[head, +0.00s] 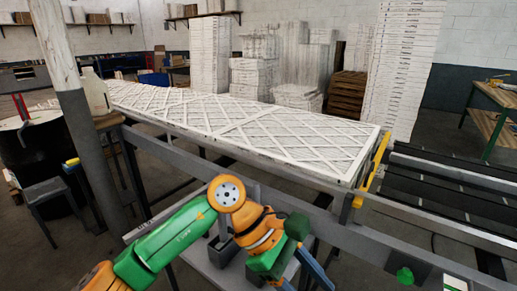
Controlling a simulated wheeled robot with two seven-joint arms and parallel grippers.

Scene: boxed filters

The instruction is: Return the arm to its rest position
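My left arm, green and orange, comes in from the lower left. It bends at an orange joint and reaches down to the right in front of the conveyor frame. At its end, blue finger-like parts of my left gripper (313,269) point down to the lower right and run to the bottom edge. The fingertips are cut off, so its opening and any grasp cannot be made out. My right gripper is not in view.
A long white lattice-topped filter row (240,118) lies on a grey conveyor frame (390,224) just beyond the arm. A yellow bar (371,170) stands at its right end, beside dark rollers (450,185). A grey post (78,115) stands left. White stacks (403,70) fill the back.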

